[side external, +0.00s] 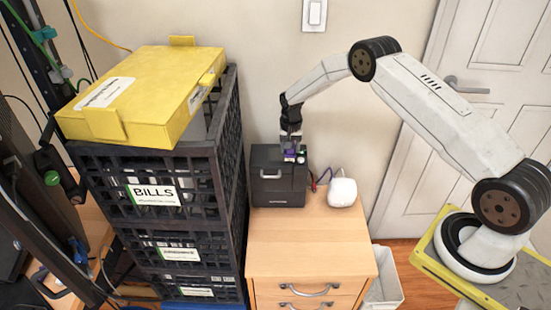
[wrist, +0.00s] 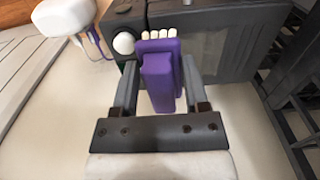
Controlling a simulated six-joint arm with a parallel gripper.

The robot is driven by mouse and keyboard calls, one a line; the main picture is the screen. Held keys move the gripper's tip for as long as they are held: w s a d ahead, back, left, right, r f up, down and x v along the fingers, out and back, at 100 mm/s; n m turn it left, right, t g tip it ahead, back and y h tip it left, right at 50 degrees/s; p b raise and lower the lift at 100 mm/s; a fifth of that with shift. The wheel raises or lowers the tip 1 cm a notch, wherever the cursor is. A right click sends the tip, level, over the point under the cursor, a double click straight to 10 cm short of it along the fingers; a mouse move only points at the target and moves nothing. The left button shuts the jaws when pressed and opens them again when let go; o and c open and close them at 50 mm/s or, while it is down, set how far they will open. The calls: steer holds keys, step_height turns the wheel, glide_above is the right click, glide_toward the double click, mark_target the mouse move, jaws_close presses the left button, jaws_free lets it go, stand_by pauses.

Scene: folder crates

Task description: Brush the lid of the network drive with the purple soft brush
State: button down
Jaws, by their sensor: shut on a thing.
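The network drive (side external: 268,183) is a dark grey box with a front handle, standing at the back of the wooden cabinet. My gripper (side external: 291,147) points down over the right part of its lid. In the wrist view my gripper (wrist: 160,88) is shut on the purple soft brush (wrist: 160,80), whose cream bristles point away from me. The bristles overlap the edge of the dark grey drive (wrist: 215,45) there; I cannot tell whether they touch it. In the side view the brush (side external: 289,156) is a small purple patch, mostly hidden by the fingers.
A white rounded device (side external: 342,192) stands right of the drive, with cables between them. Stacked black crates (side external: 231,140) rise close on the left, with a yellow folder box (side external: 145,88) on top. The front of the wooden cabinet top (side external: 310,240) is clear.

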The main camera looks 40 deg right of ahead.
steer(key=shift+r, duration=1.9)
steer(key=shift+w, duration=0.1)
steer(key=w+a+r, duration=0.3)
steer(key=w+a, duration=0.2)
steer(key=shift+w+a, duration=0.2)
steer(key=shift+a, duration=0.15)
steer(key=shift+f, duration=0.1)
steer(key=shift+f, duration=3.35)
steer(key=shift+s+d, duration=2.8)
steer(key=shift+w+a, duration=0.15)
